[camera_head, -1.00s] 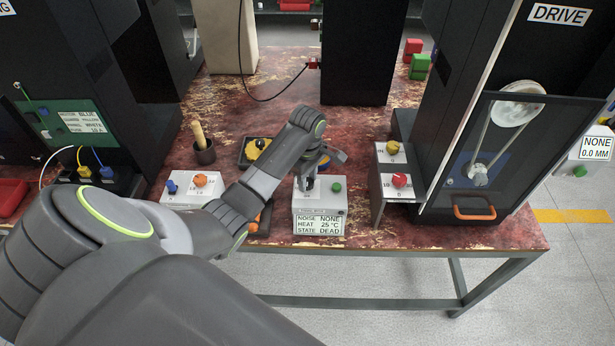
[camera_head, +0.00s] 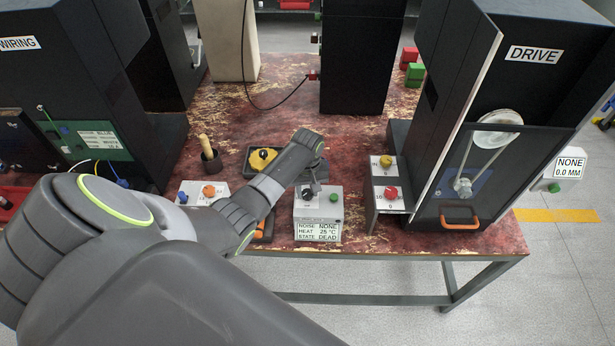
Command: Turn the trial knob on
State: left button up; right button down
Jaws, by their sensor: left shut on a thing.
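The trial box (camera_head: 329,214) is a small light grey box near the table's front edge. Its front display (camera_head: 318,231) reads NOISE NONE, HEAT 25 °C, STATE DEAD. A green button (camera_head: 334,198) is on the right of its sloped top. My left gripper (camera_head: 308,192) points down onto the left of that top, and is shut on the trial knob there. The fingers cover most of the knob, so its setting cannot be read. My right gripper is not in view.
Right of the box, a grey stand (camera_head: 375,207) carries a yellow knob (camera_head: 386,161) and a red knob (camera_head: 391,193). The tall black DRIVE unit (camera_head: 445,120) stands beside it. A box with an orange knob (camera_head: 209,190) lies left, partly behind my arm. Free tabletop shows behind the trial box.

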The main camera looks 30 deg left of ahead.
aim_at(307, 193)
pick_arm(q)
jog(key=m+p, duration=0.2)
jog(key=m, duration=0.2)
jog(key=shift+r+m, duration=0.15)
jog(key=shift+m, duration=0.15)
jog(key=m+p, duration=0.1)
jog(key=m, duration=0.3)
jog(key=shift+p, duration=0.3)
jog(key=shift+w, duration=0.1)
jog(key=o, duration=1)
jog(key=shift+c, duration=0.2)
notch_tip(307, 193, up, 17)
jog(key=b, duration=0.1)
dwell(0.3)
